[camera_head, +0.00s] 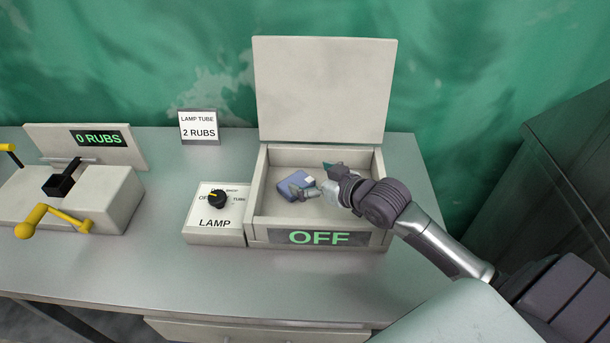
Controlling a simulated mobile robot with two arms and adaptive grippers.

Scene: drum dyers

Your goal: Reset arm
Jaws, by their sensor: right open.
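My right gripper (319,181) reaches in from the right over the open white box (256,190). Its fingers are spread and sit inside the box opening. The box lid (323,90) stands raised at the back, and the front display (319,238) reads OFF. My left gripper is not in view.
A lamp control box (214,212) with a black knob stands left of the open box. A sign (199,127) reading LAMP TUBE 2 RUBS stands behind it. A device (110,197) with yellow handles and a 0 RUBS display is at far left. The table front (130,270) is clear.

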